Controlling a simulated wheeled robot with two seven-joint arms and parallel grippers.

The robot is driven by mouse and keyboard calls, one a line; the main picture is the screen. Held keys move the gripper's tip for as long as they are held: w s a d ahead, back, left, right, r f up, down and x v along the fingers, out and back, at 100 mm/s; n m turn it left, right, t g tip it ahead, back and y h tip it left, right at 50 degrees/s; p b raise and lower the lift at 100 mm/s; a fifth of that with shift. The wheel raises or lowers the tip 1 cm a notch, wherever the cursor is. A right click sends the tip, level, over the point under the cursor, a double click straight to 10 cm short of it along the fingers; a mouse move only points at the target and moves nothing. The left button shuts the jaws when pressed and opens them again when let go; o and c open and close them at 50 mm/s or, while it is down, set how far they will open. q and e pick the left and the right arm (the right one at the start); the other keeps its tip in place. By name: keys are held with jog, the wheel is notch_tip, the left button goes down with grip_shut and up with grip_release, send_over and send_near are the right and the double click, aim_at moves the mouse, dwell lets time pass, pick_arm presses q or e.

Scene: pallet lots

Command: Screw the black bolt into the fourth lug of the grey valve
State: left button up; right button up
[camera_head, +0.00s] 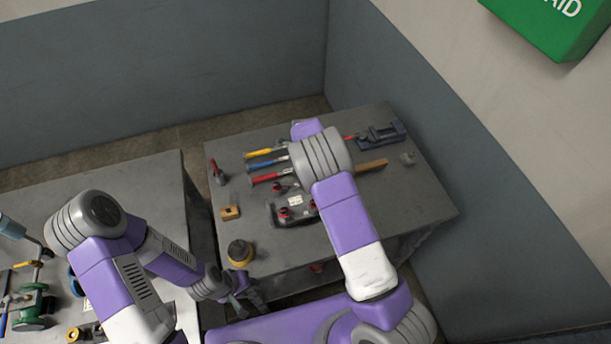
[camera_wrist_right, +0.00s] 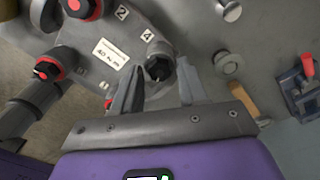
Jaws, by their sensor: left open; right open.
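The grey valve (camera_head: 275,209) lies on the right-hand table, partly hidden by my right arm in the head view. In the right wrist view the valve (camera_wrist_right: 95,30) has lugs marked 2 and 4, and a torque card. Black heads with red rings (camera_wrist_right: 48,70) sit on other lugs. A black bolt head (camera_wrist_right: 157,68) with a grey surround and no visible red ring is at the lug marked 4; its depth cannot be told. My right gripper (camera_wrist_right: 158,88) is open, its fingers on either side of this head, contact unclear. My left gripper (camera_head: 243,296) is open and empty, near the table's front.
Screwdrivers (camera_head: 267,178), a blue vise (camera_head: 381,135), a wooden handle (camera_head: 372,165) and a grey nut (camera_head: 407,158) lie around the valve. A second table holds a green item (camera_head: 35,305).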

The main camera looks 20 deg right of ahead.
jog(key=n+b, duration=0.1)
jog(key=n, duration=0.5)
jog(key=n+b, duration=0.1)
jog(key=n, duration=0.4)
jog(key=shift+d+b, duration=0.1)
jog(key=shift+b, duration=0.2)
jog(key=shift+s+n, duration=0.1)
jog(key=shift+n, duration=1)
grip_shut()
jog(key=shift+o, duration=0.9)
grip_release()
jog(key=shift+r, duration=0.1)
